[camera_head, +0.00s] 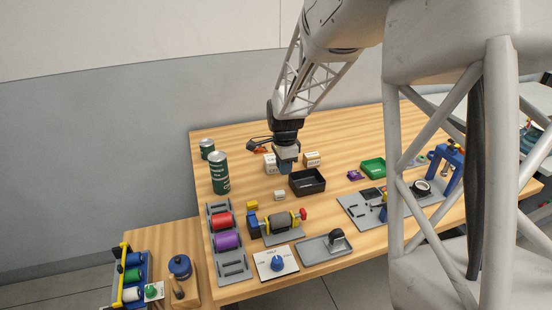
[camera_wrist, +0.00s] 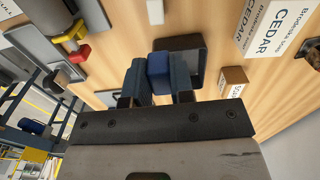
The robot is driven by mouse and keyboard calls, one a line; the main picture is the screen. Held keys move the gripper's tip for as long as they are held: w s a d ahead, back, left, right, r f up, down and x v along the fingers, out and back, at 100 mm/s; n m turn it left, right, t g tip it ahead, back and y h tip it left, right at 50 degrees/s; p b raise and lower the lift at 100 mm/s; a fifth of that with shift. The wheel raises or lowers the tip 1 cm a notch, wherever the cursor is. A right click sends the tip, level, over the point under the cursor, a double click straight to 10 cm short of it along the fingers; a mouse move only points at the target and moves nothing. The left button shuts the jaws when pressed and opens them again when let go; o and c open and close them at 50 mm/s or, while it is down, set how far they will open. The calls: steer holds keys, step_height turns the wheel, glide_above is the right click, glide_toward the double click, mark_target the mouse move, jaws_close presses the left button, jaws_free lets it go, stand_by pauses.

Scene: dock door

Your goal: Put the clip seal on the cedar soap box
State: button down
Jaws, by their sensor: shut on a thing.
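My gripper (camera_wrist: 158,78) is shut on a small blue piece, which I take to be the clip seal (camera_wrist: 159,68), seen between the fingers in the wrist view.
A brown box (camera_head: 311,159) stands just right of the gripper, and a black open tray (camera_head: 307,182) in front of it. A small white block (camera_head: 280,195), a roller device (camera_head: 280,224) and green cans (camera_head: 219,172) stand nearby.

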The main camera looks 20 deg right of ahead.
stand_by(0.5)
steer(key=w, duration=0.5)
steer(key=w+d+f, duration=0.1)
steer(key=w, duration=0.4)
steer(key=w+d, duration=0.1)
steer(key=w, duration=0.4)
steer(key=shift+w+f, duration=0.25)
steer(key=shift+w, duration=0.15)
steer(key=shift+f, duration=1.75)
steer(key=shift+f, duration=0.15)
steer(key=c, duration=1)
jaws_free()
step_height(320, 180, up, 12)
steer(key=shift+r, duration=0.15)
